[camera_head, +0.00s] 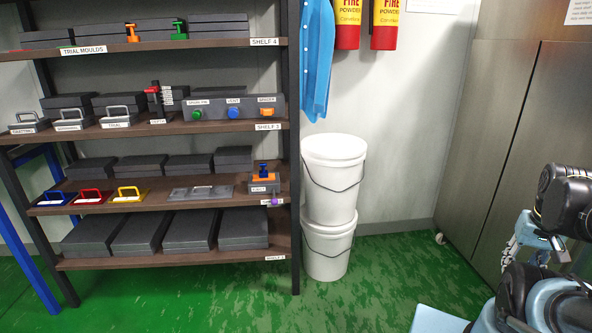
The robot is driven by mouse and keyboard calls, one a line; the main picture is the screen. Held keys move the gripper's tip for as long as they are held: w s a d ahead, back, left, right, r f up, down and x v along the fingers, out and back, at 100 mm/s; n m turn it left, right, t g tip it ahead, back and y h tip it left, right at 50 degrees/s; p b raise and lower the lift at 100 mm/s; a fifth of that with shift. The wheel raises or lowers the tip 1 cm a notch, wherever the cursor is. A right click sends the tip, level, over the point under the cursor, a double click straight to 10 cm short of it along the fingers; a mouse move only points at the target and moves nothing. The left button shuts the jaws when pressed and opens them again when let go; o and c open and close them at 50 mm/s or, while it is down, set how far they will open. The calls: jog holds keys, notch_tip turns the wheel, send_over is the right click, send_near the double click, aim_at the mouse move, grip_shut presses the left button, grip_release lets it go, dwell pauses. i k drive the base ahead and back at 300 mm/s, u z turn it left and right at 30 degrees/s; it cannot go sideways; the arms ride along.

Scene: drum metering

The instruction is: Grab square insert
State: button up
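I cannot tell for sure which piece is the square insert. On the shelf labelled SHELF 3, a grey block (235,107) carries a green knob (197,114), a blue knob (233,113) and an orange piece (266,111), each under a small label. One shelf lower, a small labelled grey box (263,187) has an orange and blue piece (263,173) on top and a purple bit (275,201) at its front. My arm is folded at the right edge, far from the shelves. Silver and pale blue parts there may be my gripper (533,238); its fingers are not clear.
The rack (160,133) holds grey moulds, some with handles, and blue, red and yellow handled plates (90,198). Two stacked white buckets (333,180) stand right of it. A grey cabinet (500,120) is at right. Green floor (380,270) is open in front.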

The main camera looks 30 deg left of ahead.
aim_at(264, 173)
jog(key=z, duration=0.05)
jog(key=k, duration=0.95)
jog(key=u, duration=0.8)
jog(key=i, duration=1.5)
